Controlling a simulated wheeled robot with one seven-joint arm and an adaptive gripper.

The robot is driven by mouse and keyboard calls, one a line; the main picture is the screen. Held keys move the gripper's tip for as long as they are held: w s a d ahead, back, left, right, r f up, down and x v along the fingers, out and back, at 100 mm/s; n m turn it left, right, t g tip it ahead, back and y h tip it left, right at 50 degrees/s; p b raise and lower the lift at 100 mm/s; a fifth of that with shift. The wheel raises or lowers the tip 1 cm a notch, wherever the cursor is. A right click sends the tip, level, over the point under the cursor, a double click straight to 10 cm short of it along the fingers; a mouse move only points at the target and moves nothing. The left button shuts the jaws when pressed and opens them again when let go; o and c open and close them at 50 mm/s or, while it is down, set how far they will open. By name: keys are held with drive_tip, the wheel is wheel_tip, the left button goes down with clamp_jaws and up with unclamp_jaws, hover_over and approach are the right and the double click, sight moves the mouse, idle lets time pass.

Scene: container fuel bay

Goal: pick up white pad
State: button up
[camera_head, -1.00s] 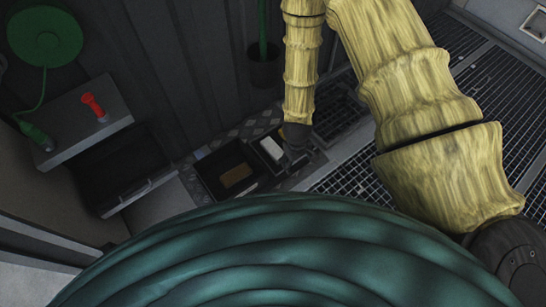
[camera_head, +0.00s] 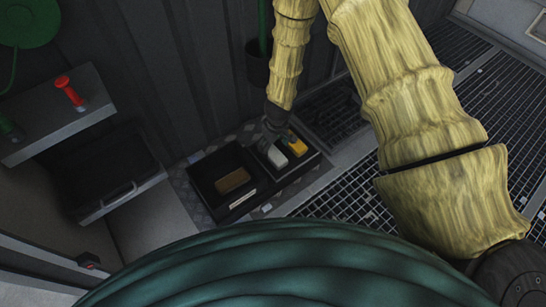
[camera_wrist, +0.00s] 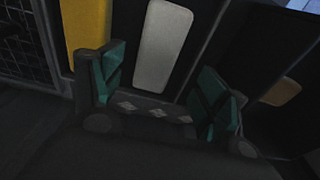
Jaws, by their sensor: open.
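The white pad (camera_head: 277,157) lies in the right part of a black tray (camera_head: 222,207), between a yellow pad (camera_head: 298,147) and a brown pad (camera_head: 234,181). My gripper (camera_head: 272,132) is just above the far end of the white pad. In the wrist view, my gripper (camera_wrist: 161,62) is open, with one teal finger on each side of the white pad (camera_wrist: 163,42). The pad's near end lies just beyond the palm; contact cannot be told. The yellow pad (camera_wrist: 87,28) is left of the fingers and the brown pad (camera_wrist: 282,92) is right.
A grey shelf (camera_head: 60,125) with a red-topped item (camera_head: 69,92) and an open dark drawer (camera_head: 100,170) stand at left. A dark pot (camera_head: 257,65) hangs by the back wall. Floor grating (camera_head: 345,195) lies right of the tray.

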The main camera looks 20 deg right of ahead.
sight(274, 153)
drive_tip(key=shift+w+d+f+b, duration=0.1)
drive_tip(key=shift+w+f+b, duration=0.05)
drive_tip(key=shift+f+b, duration=1.15)
drive_tip(key=shift+w+d+f+b, duration=0.1)
drive_tip(key=shift+f+b, duration=0.65)
drive_tip(key=shift+f, duration=1)
drive_tip(key=c, duration=0.9)
